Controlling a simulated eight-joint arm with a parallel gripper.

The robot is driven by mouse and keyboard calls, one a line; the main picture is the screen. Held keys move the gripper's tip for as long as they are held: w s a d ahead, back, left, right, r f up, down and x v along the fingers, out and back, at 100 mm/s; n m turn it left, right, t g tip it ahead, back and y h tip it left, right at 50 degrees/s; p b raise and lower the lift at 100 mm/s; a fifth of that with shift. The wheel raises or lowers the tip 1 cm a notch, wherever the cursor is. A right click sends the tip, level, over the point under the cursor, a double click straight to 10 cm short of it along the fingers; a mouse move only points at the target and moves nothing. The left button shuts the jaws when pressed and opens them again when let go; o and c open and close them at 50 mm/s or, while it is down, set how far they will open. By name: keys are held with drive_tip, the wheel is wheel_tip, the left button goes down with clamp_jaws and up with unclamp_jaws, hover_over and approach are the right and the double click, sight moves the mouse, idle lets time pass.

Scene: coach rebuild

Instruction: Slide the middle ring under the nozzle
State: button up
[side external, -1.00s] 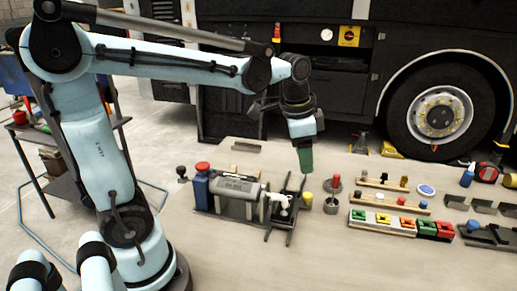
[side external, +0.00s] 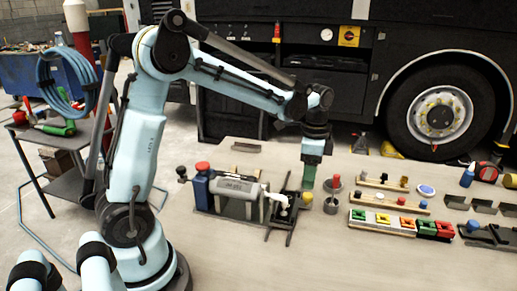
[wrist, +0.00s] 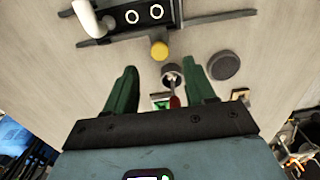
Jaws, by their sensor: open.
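In the wrist view, two pale rings (wrist: 131,16) (wrist: 156,11) sit on a dark slide at the top edge. I cannot tell which ring is the middle one. The white nozzle (wrist: 90,20) is left of them; it also shows in the side view (side external: 281,200). A yellow knob (wrist: 159,50) is at the slide's near side; in the side view the knob (side external: 308,198) is right of the dark frame. My gripper (wrist: 160,78) is open and empty, its green fingers pointing down above the knob's area, also in the side view (side external: 309,184). The rings are too small to tell there.
A grey cup (wrist: 172,75) holding a red-handled tool and a grey disc (wrist: 223,66) lie close to my fingers. Racks of coloured blocks (side external: 383,220) stand right. The table front is clear.

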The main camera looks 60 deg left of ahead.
sight(308, 194)
drive_tip(key=shift+f, duration=2.85)
clamp_jaws()
